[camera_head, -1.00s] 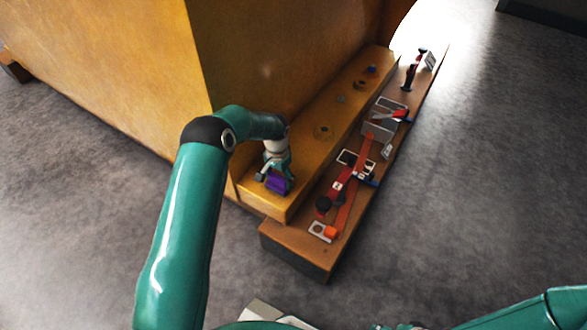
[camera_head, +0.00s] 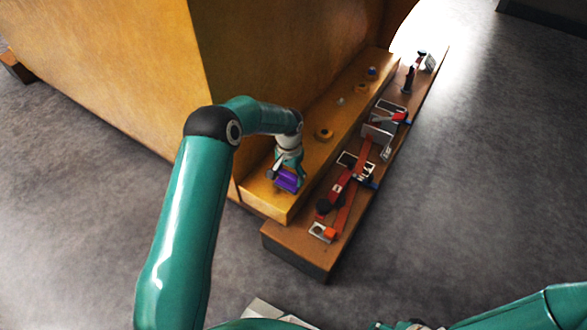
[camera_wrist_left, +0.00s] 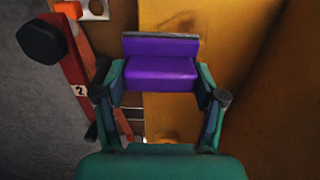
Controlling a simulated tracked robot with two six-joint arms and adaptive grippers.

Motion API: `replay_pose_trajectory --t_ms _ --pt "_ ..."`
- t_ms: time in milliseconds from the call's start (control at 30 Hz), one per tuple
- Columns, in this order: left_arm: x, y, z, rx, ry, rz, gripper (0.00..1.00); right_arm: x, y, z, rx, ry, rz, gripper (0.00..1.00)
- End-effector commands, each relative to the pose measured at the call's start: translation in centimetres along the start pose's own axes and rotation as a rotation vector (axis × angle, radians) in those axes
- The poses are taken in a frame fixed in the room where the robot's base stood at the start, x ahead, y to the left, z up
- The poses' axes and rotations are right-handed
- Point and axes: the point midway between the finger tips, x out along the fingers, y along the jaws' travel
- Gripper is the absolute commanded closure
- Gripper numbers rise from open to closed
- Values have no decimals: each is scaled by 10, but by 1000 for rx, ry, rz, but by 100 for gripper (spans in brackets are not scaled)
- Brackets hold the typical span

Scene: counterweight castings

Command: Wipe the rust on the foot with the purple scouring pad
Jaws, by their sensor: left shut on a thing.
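The purple scouring pad (camera_head: 287,181) is held in my left gripper (camera_head: 285,172) at the near end of the yellow foot (camera_head: 263,199). In the left wrist view the pad (camera_wrist_left: 160,72) spans the gap between the two fingers of the left gripper (camera_wrist_left: 160,88), which is shut on it. The pad is low over the foot's top; I cannot tell whether it touches. I cannot make out a clear rust patch; the pad and gripper hide part of the foot.
A large yellow casting (camera_head: 110,60) rises behind and left of the foot. A brown plinth (camera_head: 297,248) along the foot's right side bears red tools, small plates and a grey box. A blue-topped knob (camera_head: 372,72) and a round fitting (camera_head: 324,134) stand on the foot. Grey floor is free at right.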

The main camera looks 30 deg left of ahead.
Motion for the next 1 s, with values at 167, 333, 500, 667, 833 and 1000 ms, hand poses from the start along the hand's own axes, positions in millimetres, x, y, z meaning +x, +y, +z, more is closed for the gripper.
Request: replay_pose_trajectory --t_ms 167,333,500,667,833,1000 --pt "-19 0 0 0 1 0 58 -11 -4 0 0 0 0 40" --pt "-23 0 0 0 0 0 58 -13 -5 0 0 0 0 40" --pt "-23 -1 1 -2 0 0 58 -12 -4 0 0 0 0 40" --pt "-25 0 1 -3 1 0 58 -13 -5 0 0 0 0 40" --pt "-60 18 4 -14 7 0 58 -13 -5 0 0 0 0 40" --pt "-123 55 20 -37 9 0 58 -13 -5 0 0 0 0 40"
